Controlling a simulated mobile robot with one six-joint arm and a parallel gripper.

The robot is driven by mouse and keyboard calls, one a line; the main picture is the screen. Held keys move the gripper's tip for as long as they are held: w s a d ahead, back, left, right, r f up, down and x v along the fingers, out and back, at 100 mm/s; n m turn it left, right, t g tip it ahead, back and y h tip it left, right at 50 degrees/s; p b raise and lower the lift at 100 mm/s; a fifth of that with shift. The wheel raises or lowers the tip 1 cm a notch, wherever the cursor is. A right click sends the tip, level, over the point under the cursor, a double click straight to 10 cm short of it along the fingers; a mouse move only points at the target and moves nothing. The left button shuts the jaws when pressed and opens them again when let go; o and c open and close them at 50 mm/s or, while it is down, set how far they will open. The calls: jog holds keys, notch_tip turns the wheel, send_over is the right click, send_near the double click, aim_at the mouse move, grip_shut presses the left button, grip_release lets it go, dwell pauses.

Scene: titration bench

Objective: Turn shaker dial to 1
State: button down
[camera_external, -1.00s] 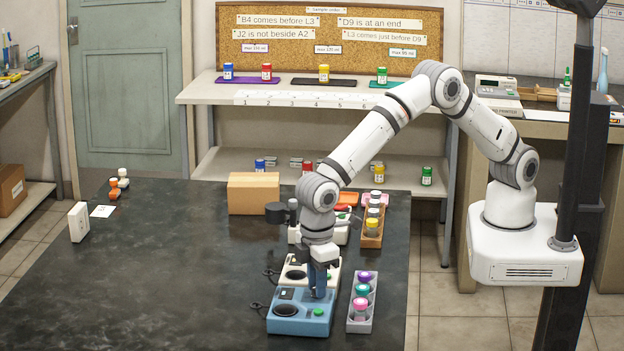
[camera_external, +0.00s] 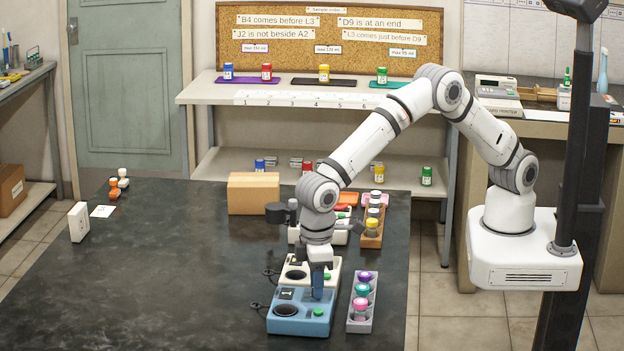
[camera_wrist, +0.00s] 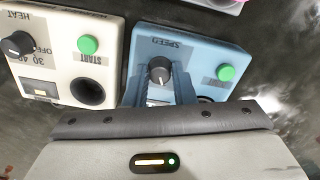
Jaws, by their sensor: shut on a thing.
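The shaker is the blue box (camera_external: 284,326) at the front of the bench, with a black round pad (camera_external: 286,310) and a green button (camera_external: 318,313). In the wrist view the blue shaker (camera_wrist: 210,50) shows a "SPEED" label and a dark dial (camera_wrist: 159,68) with a pale pointer line. My gripper (camera_wrist: 160,82) reaches down onto the shaker and is shut on the dial, a finger on each side. In the external view my gripper (camera_external: 318,288) hides the dial. I cannot read the dial's setting; the scale is largely hidden by the fingers.
A cream heater box (camera_wrist: 60,50) with a HEAT dial (camera_wrist: 17,45) and START button (camera_wrist: 88,45) stands close beside the shaker. A grey rack (camera_external: 362,325) with several capped vials stands right of it. A cardboard box (camera_external: 254,193) is farther back. The bench's left is mostly clear.

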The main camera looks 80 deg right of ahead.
jog(key=c, duration=1.2)
grip_release()
jog(key=shift+r, duration=0.1)
notch_tip(320, 180, up, 8)
jog(key=shift+f+b, duration=0.15)
jog(key=shift+b, duration=0.4)
jog(key=s+d+r+m+t, duration=0.15)
jog(key=d+r, duration=0.25)
jog(key=d, duration=0.5)
jog(key=s+d+r, duration=0.2)
jog(key=d+r, duration=0.1)
jog(key=d, duration=0.7)
jog(key=s+d+r, duration=0.1)
jog(key=d+r, duration=0.3)
jog(key=d, duration=0.5)
jog(key=s+d+f+m+t, duration=0.1)
jog(key=s+d+f+m, duration=0.1)
jog(key=s+d, duration=1.3)
jog(key=s+f, duration=0.1)
jog(key=s, duration=0.2)
jog(key=shift+d, duration=0.3)
